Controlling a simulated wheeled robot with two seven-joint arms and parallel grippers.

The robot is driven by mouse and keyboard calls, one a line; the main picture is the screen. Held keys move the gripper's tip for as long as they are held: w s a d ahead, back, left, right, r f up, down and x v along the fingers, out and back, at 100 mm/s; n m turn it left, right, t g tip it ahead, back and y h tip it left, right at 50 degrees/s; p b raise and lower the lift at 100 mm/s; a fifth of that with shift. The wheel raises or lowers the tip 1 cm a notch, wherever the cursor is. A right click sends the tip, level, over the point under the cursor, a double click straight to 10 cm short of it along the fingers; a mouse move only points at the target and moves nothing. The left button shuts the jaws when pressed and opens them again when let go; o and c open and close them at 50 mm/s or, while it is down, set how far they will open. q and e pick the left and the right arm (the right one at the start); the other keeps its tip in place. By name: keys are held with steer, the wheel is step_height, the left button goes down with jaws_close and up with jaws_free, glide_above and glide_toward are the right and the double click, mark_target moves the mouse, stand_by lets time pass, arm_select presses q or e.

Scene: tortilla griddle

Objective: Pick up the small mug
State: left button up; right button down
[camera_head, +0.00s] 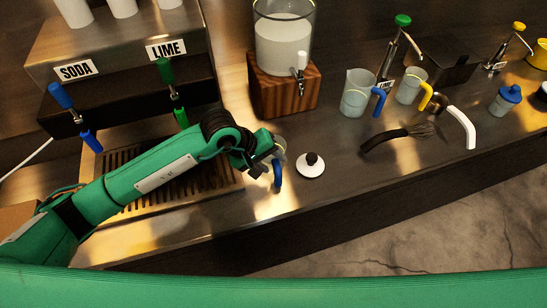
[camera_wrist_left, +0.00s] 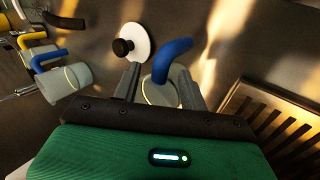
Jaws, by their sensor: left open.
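A small clear mug with a blue handle stands on the counter just beyond my left gripper. In the head view mostly its blue handle (camera_head: 278,176) shows, and the gripper hides much of the body. In the left wrist view the mug (camera_wrist_left: 160,93) sits between the two fingers, its blue handle rising toward the top of the picture. My left gripper (camera_head: 268,156) is open, and it also shows in the left wrist view (camera_wrist_left: 157,75) with a finger on each side of the mug. Whether the fingers touch it I cannot tell. My right gripper is not in view.
A white lid with a black knob (camera_head: 311,165) lies right of the mug. Larger clear mugs with a blue handle (camera_head: 355,98) and a yellow handle (camera_head: 407,91) stand farther right. A slatted drip tray (camera_head: 215,177) is on the left. A wooden-based dispenser (camera_head: 284,90) stands behind.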

mark_target(275, 163)
arm_select(q)
steer(key=shift+d+f+p, duration=0.15)
steer(key=shift+d+p, duration=0.05)
steer(key=shift+p, duration=0.1)
steer(key=p+x, duration=0.2)
steer(key=x, duration=0.2)
steer(key=shift+w+a+p, duration=0.1)
steer(key=shift+w+p, duration=0.05)
steer(key=shift+p, duration=0.15)
steer(key=shift+f, duration=0.4)
jaws_close()
